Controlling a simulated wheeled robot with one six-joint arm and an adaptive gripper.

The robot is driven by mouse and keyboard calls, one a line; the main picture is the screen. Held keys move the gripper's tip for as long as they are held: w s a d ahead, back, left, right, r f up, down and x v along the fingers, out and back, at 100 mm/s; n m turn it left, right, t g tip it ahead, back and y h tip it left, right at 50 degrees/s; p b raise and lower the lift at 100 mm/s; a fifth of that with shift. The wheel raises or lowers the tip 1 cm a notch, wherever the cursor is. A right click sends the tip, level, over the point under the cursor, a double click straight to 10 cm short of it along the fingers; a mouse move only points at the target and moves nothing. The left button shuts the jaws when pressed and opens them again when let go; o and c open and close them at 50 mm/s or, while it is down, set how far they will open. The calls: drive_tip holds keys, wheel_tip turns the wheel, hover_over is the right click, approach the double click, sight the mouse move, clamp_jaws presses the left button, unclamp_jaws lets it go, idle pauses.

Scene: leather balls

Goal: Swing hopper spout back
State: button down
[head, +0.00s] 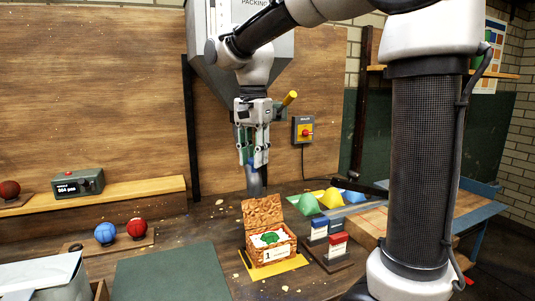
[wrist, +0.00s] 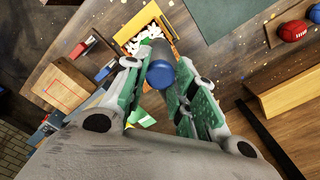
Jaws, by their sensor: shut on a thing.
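The hopper (head: 228,60) is a grey funnel on the wooden back wall, marked "PACKING". Its spout is a grey tube (head: 254,183) ending just behind the wicker box; it also shows in the wrist view (wrist: 152,48). A blue part (wrist: 160,74) of the spout sits between my fingers. My gripper (head: 254,160) points down and is shut on this spout; it also shows in the wrist view (wrist: 160,88). My fingers hide where the spout's upper part meets the hopper. A yellow handle (head: 290,98) sticks out just right of my gripper.
An open wicker box (head: 271,253) with white filling and a green item stands on a yellow mat (head: 285,267) in front of the spout. Labelled blocks (head: 338,243) stand to its right. Coloured pyramids (head: 307,204) lie behind. A green mat (head: 175,274) lies clear at left.

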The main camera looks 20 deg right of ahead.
drive_tip(key=w+a+m, duration=0.5)
drive_tip(key=w+a, duration=0.2)
drive_tip(key=a, duration=0.3)
drive_tip(key=w+a+m, duration=0.5)
drive_tip(key=w+a, duration=0.3)
drive_tip(key=a, duration=0.3)
drive_tip(key=shift+a+r, duration=0.1)
drive_tip(key=shift+r, duration=0.05)
drive_tip(key=c, duration=1.1)
unclamp_jaws()
drive_tip(key=shift+c, duration=0.2)
wheel_tip(320, 180, up, 12)
